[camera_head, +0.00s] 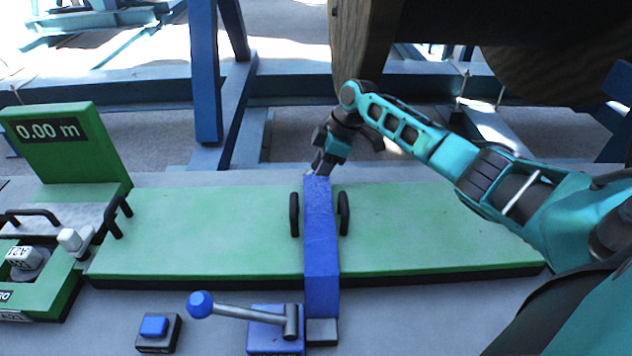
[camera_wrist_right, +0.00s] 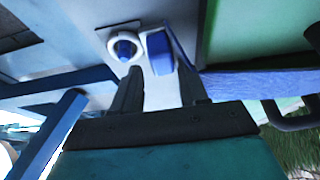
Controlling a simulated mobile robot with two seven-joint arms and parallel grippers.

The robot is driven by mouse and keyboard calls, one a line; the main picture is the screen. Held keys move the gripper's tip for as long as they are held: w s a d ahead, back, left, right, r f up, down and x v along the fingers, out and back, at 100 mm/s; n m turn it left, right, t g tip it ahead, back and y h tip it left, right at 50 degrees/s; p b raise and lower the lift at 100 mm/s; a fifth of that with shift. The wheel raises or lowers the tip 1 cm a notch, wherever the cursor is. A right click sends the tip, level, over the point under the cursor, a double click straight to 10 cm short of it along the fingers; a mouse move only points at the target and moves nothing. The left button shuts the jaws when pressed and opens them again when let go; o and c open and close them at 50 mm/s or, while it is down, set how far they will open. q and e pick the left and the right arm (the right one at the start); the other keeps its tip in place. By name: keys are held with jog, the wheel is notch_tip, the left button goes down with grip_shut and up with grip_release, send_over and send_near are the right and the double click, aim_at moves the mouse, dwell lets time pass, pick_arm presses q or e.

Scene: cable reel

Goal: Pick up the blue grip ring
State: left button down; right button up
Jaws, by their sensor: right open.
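A small blue piece (camera_wrist_right: 124,49), which may be the blue grip ring, sits in a round white collar in the right wrist view. A blue block (camera_wrist_right: 159,50) with a pale edge is right of it. My right gripper (camera_wrist_right: 157,72) is open, its dark fingers apart and pointing toward these parts. The blue piece lies just beyond the left fingertip, and nothing shows clamped between the fingers. In the head view my right gripper (camera_head: 318,168) is at the far end of the blue crossbar, which partly hides its tips. The ring cannot be made out there. My left gripper is not in view.
The blue crossbar (camera_head: 320,235) spans the green bench plate (camera_head: 430,225), with black rollers beside it. A blue-knobbed lever (camera_head: 200,304) and a blue button (camera_head: 154,326) are in front. A green display (camera_head: 70,150) stands left. A large wooden reel (camera_head: 545,75) hangs behind.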

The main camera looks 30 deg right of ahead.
jog(key=shift+x, duration=1.25)
jog(key=shift+c, duration=0.4)
grip_shut()
